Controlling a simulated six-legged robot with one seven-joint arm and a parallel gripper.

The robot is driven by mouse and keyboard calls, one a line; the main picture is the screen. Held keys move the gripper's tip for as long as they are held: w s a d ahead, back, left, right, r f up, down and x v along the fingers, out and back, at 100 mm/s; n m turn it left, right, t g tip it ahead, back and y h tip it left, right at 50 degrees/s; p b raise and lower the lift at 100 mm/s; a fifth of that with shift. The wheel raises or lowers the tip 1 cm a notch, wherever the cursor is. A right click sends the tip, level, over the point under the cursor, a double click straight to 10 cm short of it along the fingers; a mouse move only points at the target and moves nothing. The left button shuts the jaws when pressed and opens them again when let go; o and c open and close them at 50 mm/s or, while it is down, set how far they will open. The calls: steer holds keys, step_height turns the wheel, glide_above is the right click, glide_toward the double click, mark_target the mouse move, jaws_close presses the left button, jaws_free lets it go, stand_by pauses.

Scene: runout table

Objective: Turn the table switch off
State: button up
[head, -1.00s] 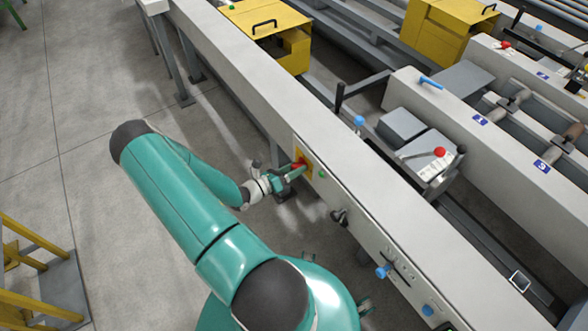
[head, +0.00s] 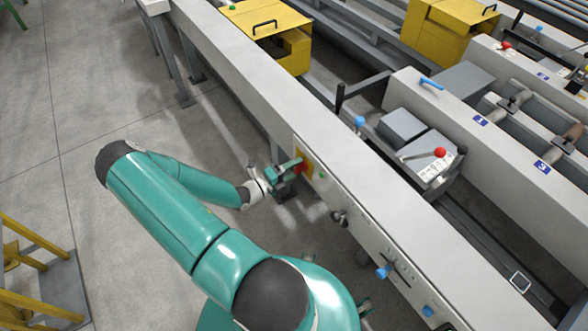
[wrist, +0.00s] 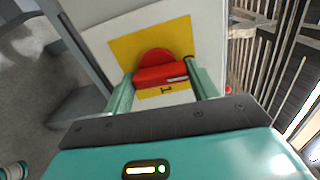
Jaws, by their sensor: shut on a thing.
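The table switch is a red rotary knob (wrist: 158,72) on a yellow plate (wrist: 180,37), set in the side face of the light grey table (head: 258,98). My gripper (wrist: 163,84) has one teal finger at each end of the bar and is shut on the knob. In the head view the gripper meets the table's side at the yellow plate (head: 306,158), and its fingers hide part of the red knob (head: 298,166).
A small green button (head: 322,174) sits right of the plate, with a black knob (head: 338,216) and a blue knob (head: 382,272) farther along the panel. Yellow boxes (head: 290,45) stand behind the table. Open floor (head: 100,90) lies to the left.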

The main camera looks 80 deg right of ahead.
steer(key=shift+n, duration=0.5)
steer(key=o, duration=1)
steer(key=v, duration=1.4)
steer(key=shift+d, duration=0.1)
steer(key=w+a+r+m+t+y, duration=0.4)
steer(key=w+a+r+m, duration=0.3)
steer(key=a+r+m, duration=0.25)
steer(key=w+a+r+m+t+y, duration=0.3)
steer(key=w+a+r+m+y, duration=0.25)
steer(key=a+r+m, duration=0.45)
steer(key=s+a+r+m+t+y, duration=0.1)
steer(key=a+r+m+t, duration=0.3)
steer(key=a+r, duration=0.4)
steer(key=s+a+r+m+t+y, duration=0.2)
steer(key=a+r+t, duration=0.4)
steer(key=r, duration=0.6)
steer(key=a+m+y, duration=0.1)
steer(key=a+m, duration=0.1)
steer(key=shift+s+a+r, duration=0.2)
steer(key=shift+a+r, duration=0.15)
steer(key=shift+a, duration=0.05)
